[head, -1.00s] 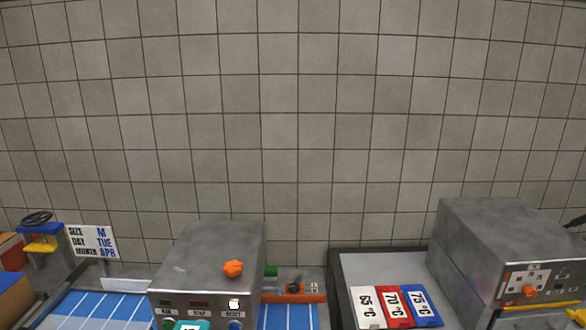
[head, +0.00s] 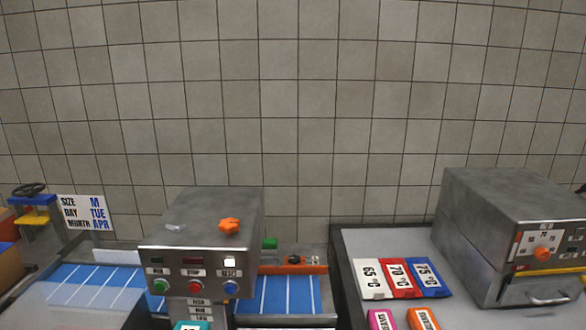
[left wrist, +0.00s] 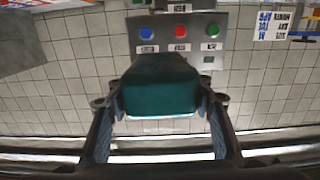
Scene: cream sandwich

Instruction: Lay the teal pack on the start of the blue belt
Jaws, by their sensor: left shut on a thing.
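The teal pack (left wrist: 160,86) is held between the fingers of my left gripper (left wrist: 162,108) in the left wrist view, with a button panel beyond it. In the head view only a small teal edge (head: 191,325) shows at the bottom, in front of the machine's panel; the gripper itself is out of that view. The blue belt (head: 95,287) with white cross lines shows left of the grey machine and again to its right (head: 288,295). The pack is apart from the belt sections in view. My right gripper is not in view.
The grey machine (head: 200,225) with green, red and blue buttons stands between the belt sections. Temperature cards (head: 401,279) lie on a pale tray at right, with pink (head: 381,320) and orange (head: 423,318) packs in front. A second metal machine (head: 510,240) stands far right.

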